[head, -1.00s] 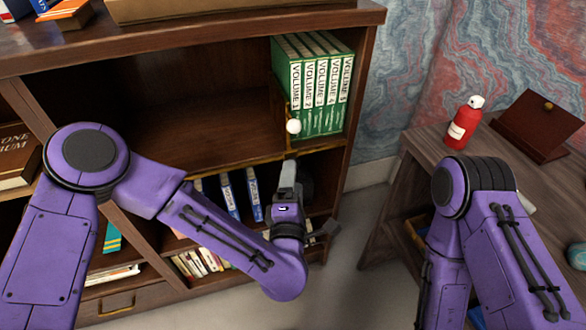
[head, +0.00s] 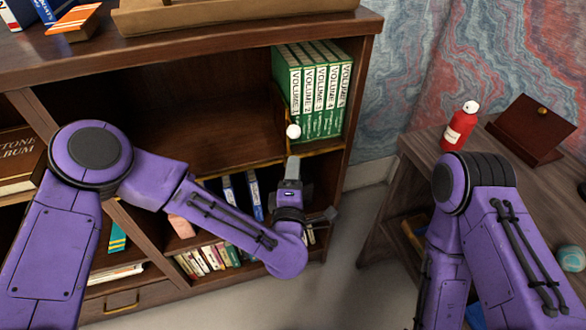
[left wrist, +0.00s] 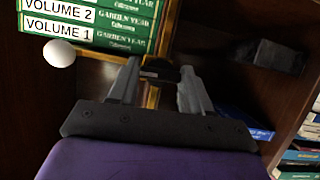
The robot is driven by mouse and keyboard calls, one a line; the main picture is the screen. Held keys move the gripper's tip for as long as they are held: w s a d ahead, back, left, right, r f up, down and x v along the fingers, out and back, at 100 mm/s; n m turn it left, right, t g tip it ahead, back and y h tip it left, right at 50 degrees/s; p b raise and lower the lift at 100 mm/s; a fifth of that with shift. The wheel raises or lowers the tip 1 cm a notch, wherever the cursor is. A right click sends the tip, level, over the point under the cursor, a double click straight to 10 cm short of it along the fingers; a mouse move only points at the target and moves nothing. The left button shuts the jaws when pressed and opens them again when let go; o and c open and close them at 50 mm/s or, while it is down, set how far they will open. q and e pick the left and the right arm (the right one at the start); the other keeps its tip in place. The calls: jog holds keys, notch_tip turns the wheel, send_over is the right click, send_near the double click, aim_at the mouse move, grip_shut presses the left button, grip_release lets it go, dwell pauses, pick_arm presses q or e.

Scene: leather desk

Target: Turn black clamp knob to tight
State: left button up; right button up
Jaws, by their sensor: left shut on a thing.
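The black clamp knob (left wrist: 160,72) shows in the left wrist view between my left fingertips, against a brass rail. My left gripper (left wrist: 158,82) is shut on it; the fingers stand on either side of the knob and hide part of it. In the head view my left gripper (head: 293,162) reaches up to the brass rail (head: 318,149) at the shelf edge, below a white ball (head: 293,131); the knob is hidden there. The ball also shows in the left wrist view (left wrist: 59,53). The knob's turn marking cannot be read. My right gripper is out of view.
Green volumes (head: 316,90) stand upright on the shelf beside the ball. Below are blue books (head: 254,196) and several small books. A side desk (head: 418,152) at the right holds a red bottle (head: 460,126) and a brown wooden stand (head: 530,130).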

pick_arm(q)
jog(key=o, duration=1.1)
jog(key=shift+c, duration=0.2)
jog(key=s+b, duration=0.1)
jog(key=s, duration=0.9)
jog(key=shift+s+a, duration=0.25)
jog(key=shift+a, duration=0.15)
jog(key=shift+f, duration=0.1)
